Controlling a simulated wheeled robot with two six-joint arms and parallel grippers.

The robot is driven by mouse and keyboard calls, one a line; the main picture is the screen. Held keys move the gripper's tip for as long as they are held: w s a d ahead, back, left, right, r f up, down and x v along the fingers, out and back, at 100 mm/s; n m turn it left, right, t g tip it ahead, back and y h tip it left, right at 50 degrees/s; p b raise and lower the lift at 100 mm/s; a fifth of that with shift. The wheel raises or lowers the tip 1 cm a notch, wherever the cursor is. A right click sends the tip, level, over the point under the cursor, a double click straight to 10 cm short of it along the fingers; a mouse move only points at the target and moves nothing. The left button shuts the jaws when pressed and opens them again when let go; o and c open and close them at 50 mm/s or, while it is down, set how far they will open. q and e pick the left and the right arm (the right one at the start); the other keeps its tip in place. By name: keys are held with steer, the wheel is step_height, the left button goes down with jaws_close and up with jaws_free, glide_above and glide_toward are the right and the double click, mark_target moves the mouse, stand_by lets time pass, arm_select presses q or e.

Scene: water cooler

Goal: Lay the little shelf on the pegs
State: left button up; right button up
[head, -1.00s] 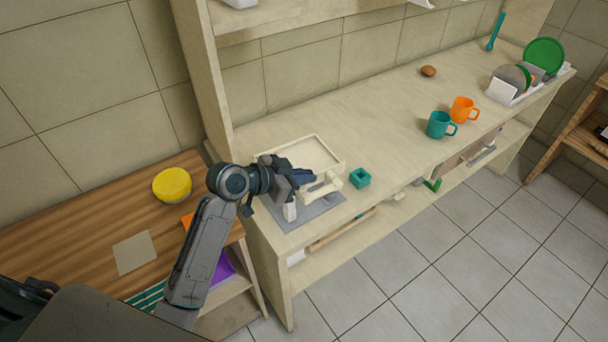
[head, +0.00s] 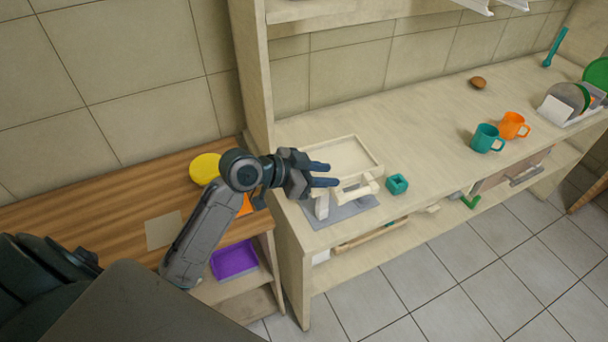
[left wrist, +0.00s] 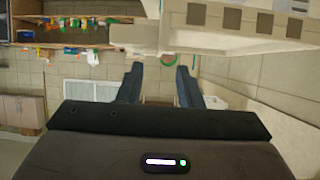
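My left gripper (head: 322,175) is open and empty, over the left end of the counter, in front of a cream rimmed tray (head: 374,158). In the left wrist view its two dark fingers (left wrist: 160,87) stand apart with nothing between them. A pale handle-like piece (head: 358,190) is by the fingertips in the head view; I cannot tell whether they touch it. I cannot make out the little shelf or the pegs for certain. Pale bracket-like parts (head: 478,6) show at the top edge of the head view. My right gripper is not in view.
An upright panel (head: 252,70) stands left of the counter. A wooden table (head: 110,210) holds a yellow round thing (head: 204,168).

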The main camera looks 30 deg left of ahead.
arm_select(q)
steer(key=shift+b+v, duration=0.6)
steer(key=shift+v, duration=2.35)
